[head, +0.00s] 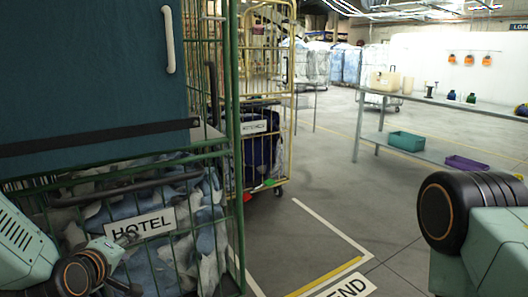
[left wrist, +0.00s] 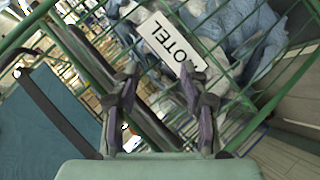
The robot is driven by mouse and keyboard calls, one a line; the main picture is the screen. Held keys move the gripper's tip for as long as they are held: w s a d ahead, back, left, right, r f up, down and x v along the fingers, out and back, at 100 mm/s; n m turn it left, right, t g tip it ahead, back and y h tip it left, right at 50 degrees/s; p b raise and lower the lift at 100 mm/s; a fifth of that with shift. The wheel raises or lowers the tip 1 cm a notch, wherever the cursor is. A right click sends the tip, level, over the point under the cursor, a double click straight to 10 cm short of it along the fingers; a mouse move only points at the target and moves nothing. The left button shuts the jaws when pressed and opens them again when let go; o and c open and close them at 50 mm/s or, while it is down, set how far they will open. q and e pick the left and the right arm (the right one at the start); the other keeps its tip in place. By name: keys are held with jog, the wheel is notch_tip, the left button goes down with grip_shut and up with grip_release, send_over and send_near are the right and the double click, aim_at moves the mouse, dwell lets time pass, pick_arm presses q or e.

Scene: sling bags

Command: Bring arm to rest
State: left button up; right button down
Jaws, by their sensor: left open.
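My left gripper (head: 128,262) is at the lower left of the head view, in front of a green wire cage (head: 232,170) with a white HOTEL sign (head: 140,224). In the left wrist view, the left gripper (left wrist: 160,82) has its two fingers apart and nothing between them. The fingertips point toward the cage bars and overlap the lower edge of the sign (left wrist: 166,38); whether they touch cannot be told. My right arm shows only as links at the right edge of the head view; its gripper is out of view.
The green cage holds blue and white bags (head: 205,230), with a teal panel (head: 90,70) above. A yellow cage (head: 292,100) stands behind it. A metal table (head: 440,107) with small items stands at the right. The floor (head: 330,190) between is clear.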

pick_arm(q)
jog(key=s+d+f+m+g+h, duration=0.1)
jog(key=s+d+f+m+g, duration=0.25)
jog(key=s+f, duration=0.45)
jog(key=s+d+f+m+g, duration=0.3)
jog(key=s+f+m, duration=0.2)
jog(key=s+f, duration=0.3)
jog(key=s+d+f+m+g, duration=0.1)
jog(key=s+f+g, duration=0.2)
jog(key=s, duration=0.7)
jog(key=s+d+f+m+g+p, duration=0.1)
jog(key=s+f, duration=0.4)
jog(key=s, duration=0.5)
jog(key=shift+s+m+g, duration=0.35)
jog(key=shift+m+g, duration=0.3)
jog(key=shift+g, duration=0.4)
